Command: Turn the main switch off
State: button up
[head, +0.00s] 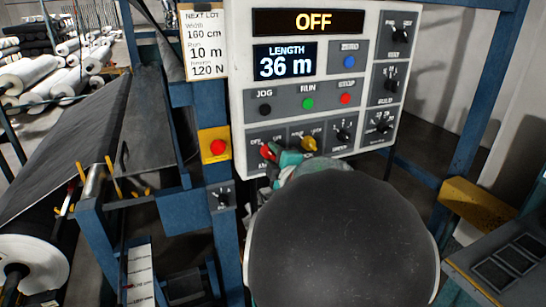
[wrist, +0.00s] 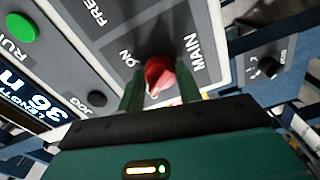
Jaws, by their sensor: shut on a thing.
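The main switch is a red knob (head: 267,152) at the lower left of the white control panel (head: 240,95). In the wrist view the red knob (wrist: 158,73) sits between the two green fingers of my gripper (wrist: 160,88), with "MAIN" and "ON" printed beside it. My gripper (head: 276,156) is shut on this knob, partly hidden behind my dark arm link in the head view. The knob's white mark points toward the gripper's palm in the wrist view, away from "ON". The upper display (head: 313,22) reads "OFF".
A yellow knob (head: 309,144) and black selector knobs stand right of the switch. A red button on a yellow box (head: 217,147) is left of the panel. The length display (head: 286,62) reads 36 m. A dark fabric roll (head: 55,225) and blue frame are at left.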

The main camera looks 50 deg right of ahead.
jog(key=shift+r+n, duration=0.1)
jog(key=shift+n, duration=1.2)
jog(key=o, duration=1)
jog(key=shift+w+d, duration=0.1)
jog(key=shift+w, duration=0.05)
jog(key=shift+s+a, duration=0.2)
jog(key=shift+s, duration=0.1)
